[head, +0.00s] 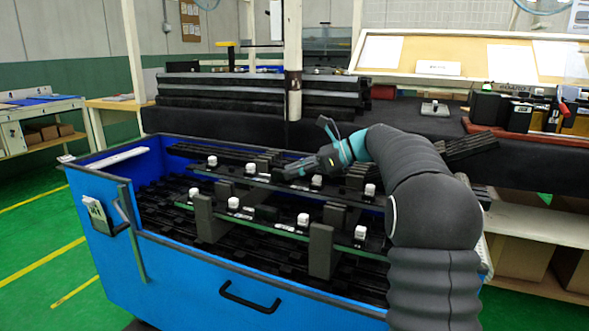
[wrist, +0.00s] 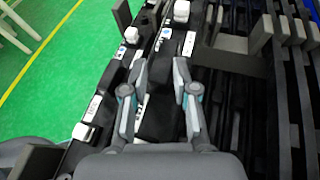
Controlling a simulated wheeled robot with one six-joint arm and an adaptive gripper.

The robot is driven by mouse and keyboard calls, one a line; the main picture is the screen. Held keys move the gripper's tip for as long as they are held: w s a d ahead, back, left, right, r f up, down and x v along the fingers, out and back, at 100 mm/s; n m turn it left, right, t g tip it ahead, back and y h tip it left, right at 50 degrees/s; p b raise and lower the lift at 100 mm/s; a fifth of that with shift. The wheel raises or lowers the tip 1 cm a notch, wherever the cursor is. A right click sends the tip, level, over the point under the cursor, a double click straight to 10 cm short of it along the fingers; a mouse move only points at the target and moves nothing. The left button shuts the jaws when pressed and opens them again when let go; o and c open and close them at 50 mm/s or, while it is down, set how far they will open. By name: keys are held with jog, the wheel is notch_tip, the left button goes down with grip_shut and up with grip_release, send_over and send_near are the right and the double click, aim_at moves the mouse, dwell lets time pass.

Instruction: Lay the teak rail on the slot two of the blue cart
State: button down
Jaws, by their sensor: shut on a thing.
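My gripper (head: 303,167) is over the blue cart (head: 205,283), low above its back row of rails. In the wrist view its fingers (wrist: 158,72) stand on either side of a black rail piece (wrist: 158,112) and are shut on it. A white label with dark letters, partly hidden, shows there. No brown wood colour shows, so I cannot tell by colour which rail is teak. In the cart, a back rail (head: 275,187) and a front rail (head: 270,228) with white clips lie across grey upright supports (head: 321,252). No slot number is readable.
More black rails lie in the cart's bottom. Grey blocks and supports stand close around my gripper, one (wrist: 268,28) at upper right in the wrist view. Behind the cart is a dark bench (head: 400,122) with stacked black bars (head: 225,90). Green floor is clear at left.

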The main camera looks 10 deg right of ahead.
jog(key=shift+f, duration=0.35)
jog(key=c, duration=0.9)
grip_release()
